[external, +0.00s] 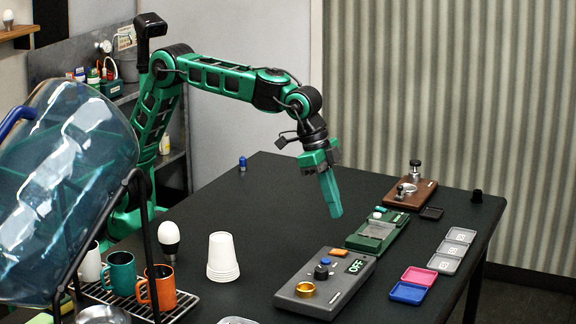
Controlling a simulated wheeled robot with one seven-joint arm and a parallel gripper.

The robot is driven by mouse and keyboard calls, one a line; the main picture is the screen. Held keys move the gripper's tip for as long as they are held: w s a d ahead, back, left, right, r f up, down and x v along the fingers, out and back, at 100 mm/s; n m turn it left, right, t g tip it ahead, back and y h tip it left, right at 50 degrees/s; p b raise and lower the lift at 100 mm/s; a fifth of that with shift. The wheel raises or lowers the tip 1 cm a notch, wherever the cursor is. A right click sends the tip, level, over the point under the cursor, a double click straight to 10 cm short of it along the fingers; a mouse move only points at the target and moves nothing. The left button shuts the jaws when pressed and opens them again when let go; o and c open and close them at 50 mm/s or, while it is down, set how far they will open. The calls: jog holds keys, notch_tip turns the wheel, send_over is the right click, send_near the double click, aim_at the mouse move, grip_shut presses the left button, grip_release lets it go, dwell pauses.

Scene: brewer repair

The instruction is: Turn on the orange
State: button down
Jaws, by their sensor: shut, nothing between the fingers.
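A grey device (325,308) lies on the dark table. On its top are a small orange button (338,252), a display (357,266) that reads OFF, a black knob with a blue part (322,270) and a gold ring (305,289). An orange mug (160,288) stands on a wire rack at the lower left. My gripper (336,214) is shut and empty. It points down above the table, behind and above the grey device, apart from the orange button.
A green device (377,232) and a brown board (411,196) lie behind the grey one. Pink (419,276) and blue (408,292) trays lie right. White stacked cups (222,256) stand left. A large clear jug (65,180) fills the left foreground. The table's back middle is mostly clear.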

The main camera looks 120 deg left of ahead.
aim_at(340, 251)
jog(key=x, duration=0.9)
jog(key=shift+s+f, duration=0.15)
jog(key=shift+s, duration=0.25)
jog(key=shift+w+f, duration=0.1)
jog(key=shift+f, duration=0.1)
jog(key=shift+s, duration=0.85)
jog(key=shift+r, duration=0.2)
